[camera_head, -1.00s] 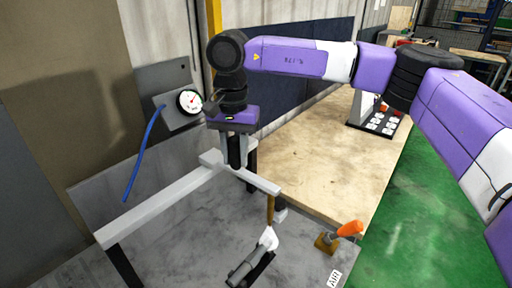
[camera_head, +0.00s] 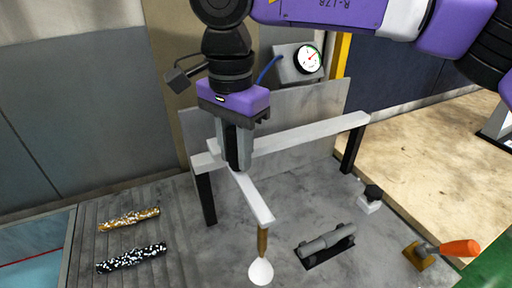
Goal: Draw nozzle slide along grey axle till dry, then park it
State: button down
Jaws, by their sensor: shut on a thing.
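The nozzle slide (camera_head: 252,197) is a pale bar across a long pale rail (camera_head: 315,134), now at the rail's left end. A brass nozzle (camera_head: 262,241) hangs from its front end, with a white cone (camera_head: 261,271) below it. My gripper (camera_head: 237,165) points down and is shut on the slide's rear part; its fingers hide the grip point. The grey axle (camera_head: 327,241) lies in a black holder at the right of the nozzle, apart from the cone. Whether its surface is wet or dry I cannot tell.
An orange-handled valve (camera_head: 460,247) stands at the right. A white block with a black knob (camera_head: 370,197) is behind the axle. Two speckled rods (camera_head: 129,219) (camera_head: 131,257) lie at the left. A gauge (camera_head: 308,60) is on the back panel. Rail legs (camera_head: 204,197) stand at both ends.

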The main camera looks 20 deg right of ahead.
aim_at(231, 129)
jog(key=shift+a+r, duration=0.15)
jog(key=shift+a, duration=0.15)
jog(key=c, duration=1.1)
grip_release()
jog(key=shift+a, duration=0.1)
notch_tip(231, 129, up, 8)
jog(key=shift+f+b, duration=0.15)
jog(key=shift+b, duration=0.3)
